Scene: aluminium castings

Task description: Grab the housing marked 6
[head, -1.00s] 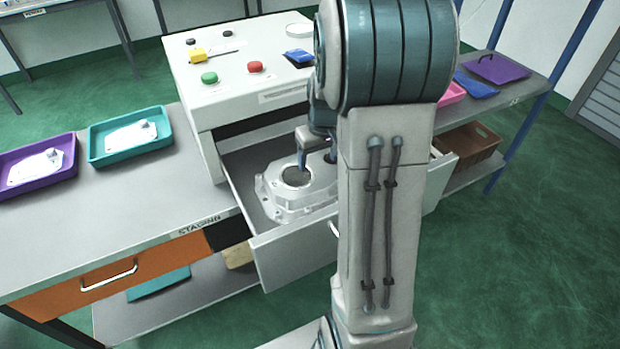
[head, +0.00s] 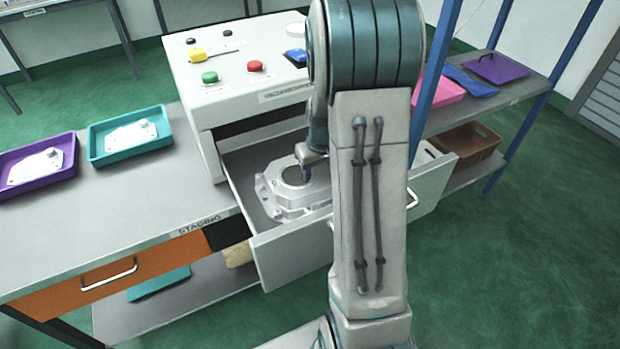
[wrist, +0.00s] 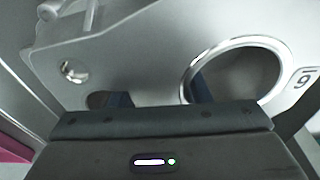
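The housing (head: 290,205) is a pale grey casting with a round bore, lying in the open drawer under the control box. In the wrist view the housing (wrist: 140,42) fills the upper part, with its large bore at right. A turned 6 with a bar beside it (wrist: 304,78) is on its face at the right edge. My gripper (wrist: 160,95) is right over the housing, with two bluish fingers apart, seen against the bore and a smaller opening. In the head view one finger shows at the bore; my arm hides the rest. Contact is unclear.
The open drawer's front panel (head: 290,255) and walls surround the housing. The control box (head: 240,80) with buttons stands above and behind. A teal tray (head: 130,155) and a purple tray (head: 40,187), each with a pale part, stand left. A blue rack post (head: 432,80) stands right.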

